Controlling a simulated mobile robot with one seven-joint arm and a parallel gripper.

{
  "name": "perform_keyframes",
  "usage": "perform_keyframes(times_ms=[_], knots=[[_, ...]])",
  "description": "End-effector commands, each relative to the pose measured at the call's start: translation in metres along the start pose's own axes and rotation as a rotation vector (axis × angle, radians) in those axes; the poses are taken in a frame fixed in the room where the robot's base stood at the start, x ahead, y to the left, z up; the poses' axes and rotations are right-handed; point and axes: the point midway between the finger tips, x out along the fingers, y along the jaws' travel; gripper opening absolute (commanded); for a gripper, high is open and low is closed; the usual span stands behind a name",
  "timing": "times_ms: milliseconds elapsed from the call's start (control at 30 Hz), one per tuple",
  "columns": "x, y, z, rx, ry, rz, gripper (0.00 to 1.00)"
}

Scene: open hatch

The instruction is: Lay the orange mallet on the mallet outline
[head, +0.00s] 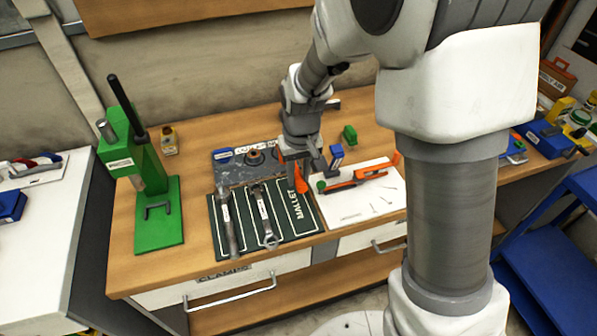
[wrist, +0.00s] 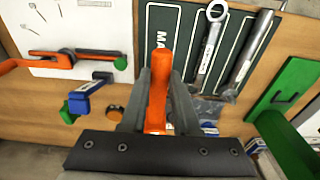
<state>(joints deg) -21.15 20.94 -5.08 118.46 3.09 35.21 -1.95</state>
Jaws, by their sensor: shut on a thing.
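My gripper (head: 297,180) is shut on the orange mallet (head: 301,183), above the far part of the mallet outline (head: 290,207) on the dark green mat. In the wrist view the mallet (wrist: 157,65) sits between the two fingers, its orange end pointing towards the outline (wrist: 164,28). The fingers hide part of the mallet, and its head cannot be made out clearly. The mallet also covers part of the outline and its lettering. I cannot tell whether the mallet touches the mat.
A hammer (head: 228,220) and a wrench (head: 264,218) lie on the mat left of the outline. A white board (head: 385,197) with orange tools lies to the right. A green press (head: 145,175) stands at the left. A small blue-topped thing (head: 336,155) stands close behind my gripper.

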Motion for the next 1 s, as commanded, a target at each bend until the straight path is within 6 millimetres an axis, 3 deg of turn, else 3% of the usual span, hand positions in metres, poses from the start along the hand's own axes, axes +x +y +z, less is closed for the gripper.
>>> perform_keyframes(times_ms=[600, 1000], knots=[[0.063, 0.0, 0.005, -0.001, 0.002, 0.0, 0.0], [0.079, 0.0, 0.007, 0.0, 0.002, 0.0, 0.0]])
